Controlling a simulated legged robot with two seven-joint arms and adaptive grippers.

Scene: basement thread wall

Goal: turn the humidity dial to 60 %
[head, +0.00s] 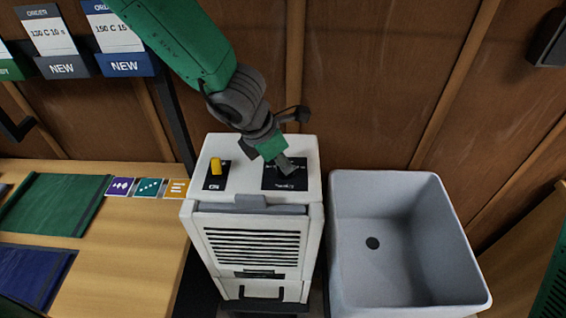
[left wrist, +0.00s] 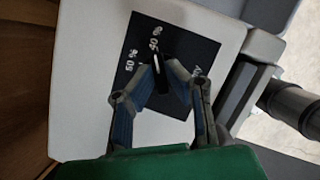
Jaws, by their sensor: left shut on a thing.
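The humidity dial (left wrist: 158,62) is a dark knob on a black panel on top of a white dehumidifier-like machine (head: 255,215). In the left wrist view, labels 50 % and 40 % show on the panel (left wrist: 140,85). A white mark on the dial points close to 40 %. My left gripper (left wrist: 162,70) is shut on the dial, one finger on each side. In the head view, my left gripper (head: 287,168) comes down onto the black panel (head: 296,184) and hides the dial. Other labels are partly covered by the fingers. My right gripper is not in view.
A yellow switch (head: 216,166) on a black plate stands left of the panel on the machine's top. A grey sink (head: 400,240) is to the right. A wooden table (head: 130,235) with coloured cards and cloths is to the left. A wooden wall stands behind.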

